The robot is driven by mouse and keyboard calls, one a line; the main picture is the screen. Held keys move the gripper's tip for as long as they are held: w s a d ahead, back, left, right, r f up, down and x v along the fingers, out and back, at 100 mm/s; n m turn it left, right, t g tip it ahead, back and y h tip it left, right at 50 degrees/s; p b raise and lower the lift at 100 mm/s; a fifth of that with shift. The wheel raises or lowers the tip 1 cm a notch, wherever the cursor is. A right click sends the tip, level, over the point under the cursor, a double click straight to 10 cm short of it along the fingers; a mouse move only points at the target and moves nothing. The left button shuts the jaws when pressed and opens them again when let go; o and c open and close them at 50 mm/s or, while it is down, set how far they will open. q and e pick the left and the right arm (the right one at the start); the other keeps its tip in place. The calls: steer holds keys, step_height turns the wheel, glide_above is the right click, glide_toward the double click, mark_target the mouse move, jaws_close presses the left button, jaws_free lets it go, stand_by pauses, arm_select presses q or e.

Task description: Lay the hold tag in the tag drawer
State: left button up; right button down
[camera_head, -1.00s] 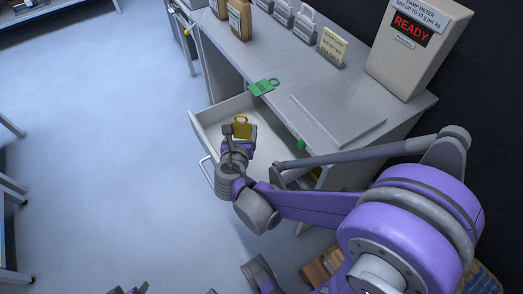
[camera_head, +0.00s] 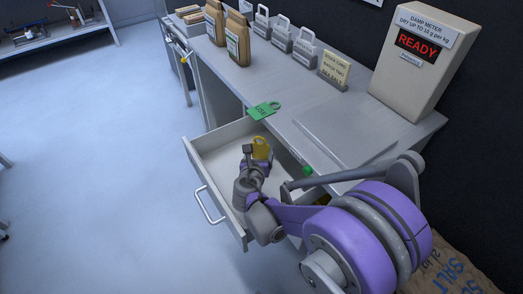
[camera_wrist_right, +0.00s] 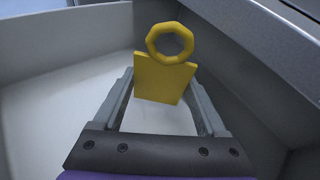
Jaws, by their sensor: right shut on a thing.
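The yellow hold tag (camera_head: 260,146), a flat plate with a ring at one end, is held by my right gripper (camera_head: 255,160). In the right wrist view the tag (camera_wrist_right: 165,78) stands between the two grey fingers, ring end away from the palm. The pulled-out tag drawer (camera_head: 220,160) is a white open box under the counter, and its bare floor shows around the tag. The tag and fingertips are over or inside the drawer; I cannot tell whether the tag touches the floor. My left gripper is not in view.
A green tag (camera_head: 263,110) lies on the counter edge (camera_head: 225,85) just above the drawer. Paper bags (camera_head: 238,40), grey clip-like holders (camera_head: 281,35), a yellow card (camera_head: 333,68) and the damp meter (camera_head: 410,60) stand on the counter.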

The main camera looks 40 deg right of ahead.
mark_target(262, 149)
steer(key=x, duration=0.2)
steer(key=f+b+x, duration=0.1)
steer(key=x, duration=0.1)
steer(key=shift+w+d+f, duration=0.1)
steer(key=shift+f, duration=0.1)
jaws_free()
steer(key=shift+r, duration=0.15)
steer(key=p+v, duration=0.2)
steer(key=v, duration=1)
